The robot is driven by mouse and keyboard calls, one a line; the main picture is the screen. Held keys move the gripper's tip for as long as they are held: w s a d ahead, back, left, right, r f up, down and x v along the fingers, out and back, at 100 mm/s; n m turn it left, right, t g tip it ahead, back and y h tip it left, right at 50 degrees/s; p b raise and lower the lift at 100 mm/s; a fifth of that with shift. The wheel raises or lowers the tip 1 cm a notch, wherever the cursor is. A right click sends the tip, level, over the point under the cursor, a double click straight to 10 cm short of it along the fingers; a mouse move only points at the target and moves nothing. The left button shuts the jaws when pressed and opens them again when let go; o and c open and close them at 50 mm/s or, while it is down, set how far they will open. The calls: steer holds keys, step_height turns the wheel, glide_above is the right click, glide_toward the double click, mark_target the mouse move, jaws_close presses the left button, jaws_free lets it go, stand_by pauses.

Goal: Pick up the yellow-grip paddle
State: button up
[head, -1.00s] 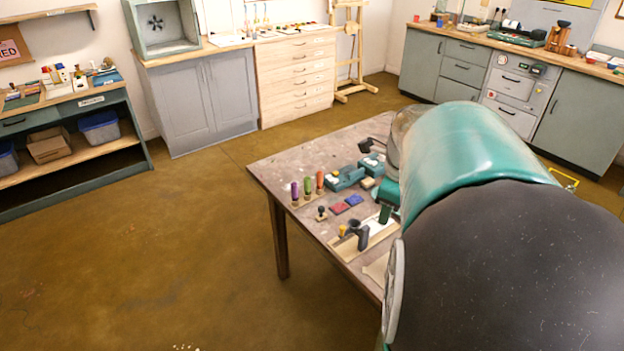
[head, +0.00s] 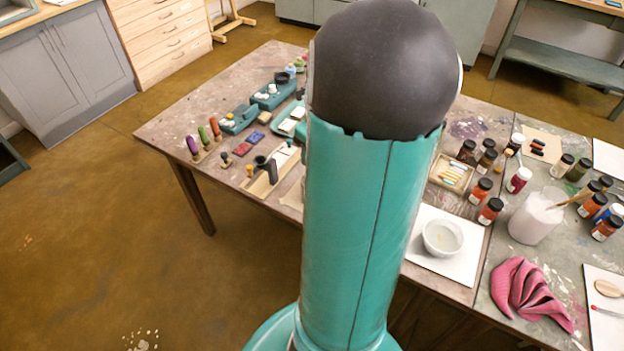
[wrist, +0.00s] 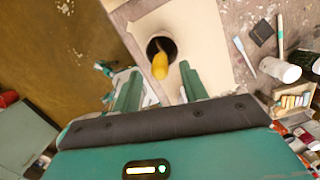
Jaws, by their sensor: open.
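In the head view, the yellow grip (head: 249,171) shows small beside the dark cup (head: 271,171) near the table's left front edge. My gripper (wrist: 158,72) is open, its two green fingers apart. In the wrist view the grip appears between and just beyond the fingertips, with nothing held; how far below it lies is unclear. In the head view I cannot make out the gripper clearly near my arm.
Purple, green and orange handled tools (head: 203,138) stand left of the cup, near red (head: 242,149) and blue (head: 254,138) pads. A white bowl (head: 443,237), jars (head: 490,210) and a pink cloth (head: 527,288) lie to the right. Open floor lies left of the table.

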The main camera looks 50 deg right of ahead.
steer(key=f, duration=0.3)
steer(key=w+f, duration=0.1)
steer(key=f, duration=0.1)
steer(key=shift+d+f, duration=0.1)
jaws_close()
